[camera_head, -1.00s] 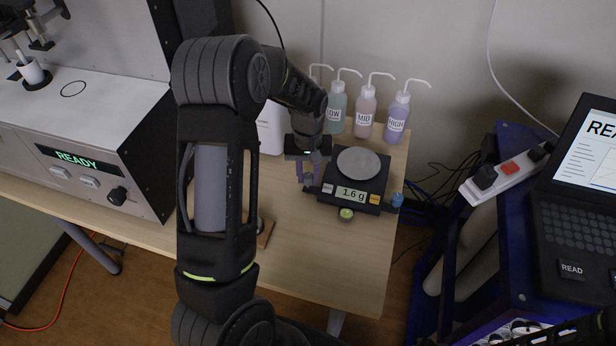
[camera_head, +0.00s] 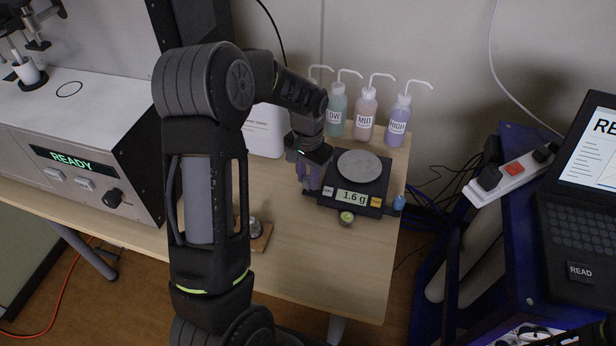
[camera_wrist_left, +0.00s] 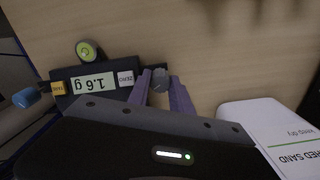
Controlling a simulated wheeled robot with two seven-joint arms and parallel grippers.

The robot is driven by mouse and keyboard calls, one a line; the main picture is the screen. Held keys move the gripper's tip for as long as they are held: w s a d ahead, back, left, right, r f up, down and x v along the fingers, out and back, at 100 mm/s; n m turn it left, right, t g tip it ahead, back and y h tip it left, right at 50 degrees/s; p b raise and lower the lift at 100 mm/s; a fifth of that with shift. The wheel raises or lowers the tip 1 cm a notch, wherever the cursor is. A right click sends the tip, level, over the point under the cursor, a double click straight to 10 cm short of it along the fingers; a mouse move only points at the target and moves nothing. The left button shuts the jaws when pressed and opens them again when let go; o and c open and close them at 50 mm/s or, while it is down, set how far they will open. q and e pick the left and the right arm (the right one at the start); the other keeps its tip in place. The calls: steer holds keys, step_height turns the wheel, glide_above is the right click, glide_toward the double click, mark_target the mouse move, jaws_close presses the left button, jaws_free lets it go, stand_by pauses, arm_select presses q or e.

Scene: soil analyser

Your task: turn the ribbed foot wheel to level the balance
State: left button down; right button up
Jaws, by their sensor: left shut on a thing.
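The balance (camera_head: 330,203) is a dark box with a round grey pan (camera_head: 359,165) and a display (camera_head: 352,196) reading 1.6 g. A round green bubble level (camera_head: 346,217) sits at its front; it also shows in the wrist view (camera_wrist_left: 88,50). A grey ribbed foot wheel (camera_wrist_left: 161,77) is at the balance's left corner. My left gripper (camera_head: 307,188) points down there, and its purple fingers (camera_wrist_left: 160,84) are shut on this wheel from both sides. A blue foot wheel (camera_head: 398,203) sticks out on the balance's right side. The bubble's exact position is too small to tell.
Several wash bottles (camera_head: 364,115) stand behind the balance. A white container (camera_head: 264,132) stands behind my arm on the left. A small weight on a wooden block (camera_head: 262,237) is near the front. The table (camera_head: 325,270) is clear before the balance.

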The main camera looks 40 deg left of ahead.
mark_target(308, 178)
arm_select(q)
steer(key=c, duration=1.2)
jaws_free()
steer(key=shift+o, duration=0.2)
step_height(308, 178, up, 8)
steer(key=shift+f+b, duration=0.1)
steer(key=shift+b, duration=0.25)
step_height(308, 178, up, 6)
steer(key=p, duration=0.4)
steer(key=shift+p, duration=0.4)
